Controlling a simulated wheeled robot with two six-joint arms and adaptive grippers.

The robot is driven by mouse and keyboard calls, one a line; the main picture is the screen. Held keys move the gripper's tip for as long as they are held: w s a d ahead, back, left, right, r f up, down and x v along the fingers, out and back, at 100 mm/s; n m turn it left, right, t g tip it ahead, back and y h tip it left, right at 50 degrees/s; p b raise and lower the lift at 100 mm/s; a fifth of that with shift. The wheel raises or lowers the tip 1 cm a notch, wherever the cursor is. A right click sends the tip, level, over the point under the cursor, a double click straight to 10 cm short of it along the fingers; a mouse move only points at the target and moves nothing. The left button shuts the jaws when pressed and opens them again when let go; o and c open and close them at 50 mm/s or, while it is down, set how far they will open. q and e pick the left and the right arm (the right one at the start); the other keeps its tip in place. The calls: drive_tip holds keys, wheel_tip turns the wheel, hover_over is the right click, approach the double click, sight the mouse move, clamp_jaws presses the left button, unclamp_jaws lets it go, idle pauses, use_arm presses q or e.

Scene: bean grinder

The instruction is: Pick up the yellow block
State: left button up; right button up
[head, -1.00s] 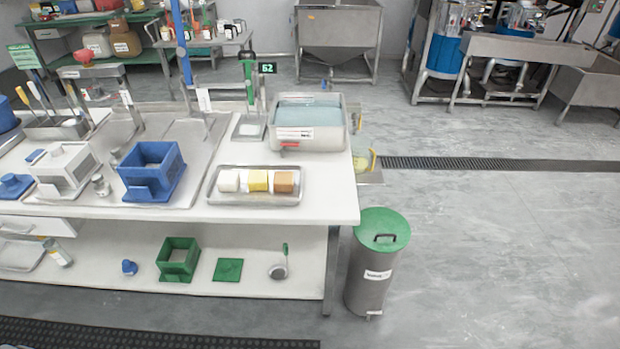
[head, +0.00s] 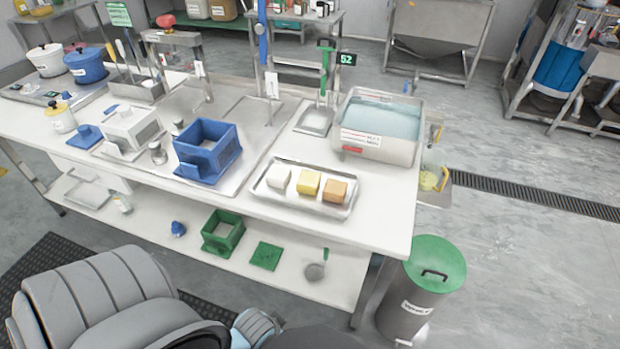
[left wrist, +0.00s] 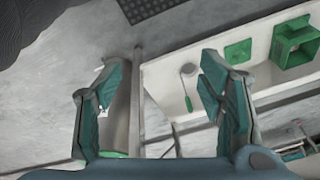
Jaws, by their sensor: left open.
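The yellow block (head: 308,183) sits on a metal tray (head: 272,203) on the white table, between a white block (head: 278,177) and an orange-brown block (head: 335,190). In the left wrist view, my left gripper (left wrist: 160,100) is open and empty, with its two green-padded fingers wide apart. That view shows the floor, the bin and the lower shelf, and no yellow block. In the head view, parts of my own arm fill the lower left; no gripper fingertips are clear there. My right gripper is not in view.
A water basin (head: 377,130) stands behind the tray and a blue square container (head: 207,150) to its left. A grey bin with a green lid (head: 436,262) stands by the table's right end. The lower shelf holds a green box (head: 222,232) and a green plate (head: 266,256).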

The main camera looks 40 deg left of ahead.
use_arm(q)
wheel_tip(320, 180, up, 10)
drive_tip(key=w+f+t, duration=0.1)
drive_tip(key=w, duration=0.2)
drive_tip(key=n+t+y, duration=0.4)
drive_tip(key=t, duration=0.5)
approach(308, 178)
drive_tip(key=shift+n, duration=0.3)
drive_tip(key=x, duration=0.2)
drive_tip(key=b+x, duration=0.1)
drive_tip(key=x, duration=0.1)
drive_tip(key=shift+w+f, duration=0.1)
drive_tip(key=shift+f, duration=0.25)
drive_tip(key=b+x, duration=0.1)
drive_tip(key=x, duration=0.5)
drive_tip(key=shift+r, duration=0.3)
drive_tip(key=c, duration=1)
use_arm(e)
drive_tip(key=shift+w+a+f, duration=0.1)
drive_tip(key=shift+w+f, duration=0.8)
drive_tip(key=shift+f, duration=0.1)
